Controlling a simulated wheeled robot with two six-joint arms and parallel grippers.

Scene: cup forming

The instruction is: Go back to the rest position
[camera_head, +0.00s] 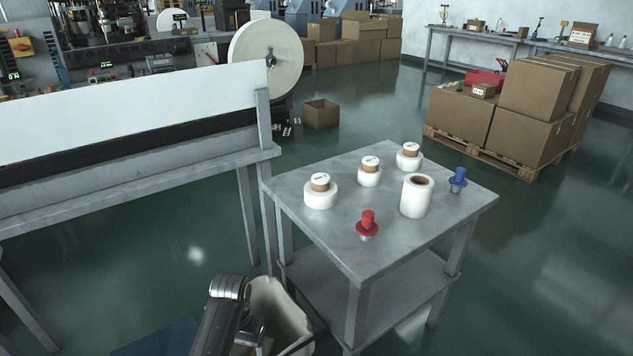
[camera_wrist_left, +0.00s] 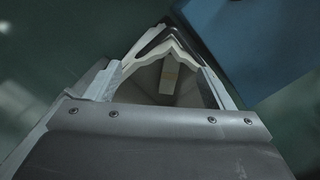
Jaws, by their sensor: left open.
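My left arm comes in at the bottom of the head view and reaches over a cream-coloured bin (camera_head: 282,308) on the floor. In the left wrist view my left gripper (camera_wrist_left: 166,84) is open, its fingers apart at either side, pointing down toward the bin's opening. A small pale yellowish piece (camera_wrist_left: 169,79) shows inside the bin, between the fingers; I cannot tell what it is. Nothing is seen held. My right gripper is not in view.
A grey metal table (camera_head: 345,250) beside the bin carries several white rolls (camera_head: 417,196), a red-knobbed piece (camera_head: 367,223) and a blue-knobbed piece (camera_head: 458,180). A grey bench (camera_head: 130,187) stands left. A blue flat patch (camera_head: 158,338) lies by the bin. Boxes (camera_head: 540,90) stand on a pallet.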

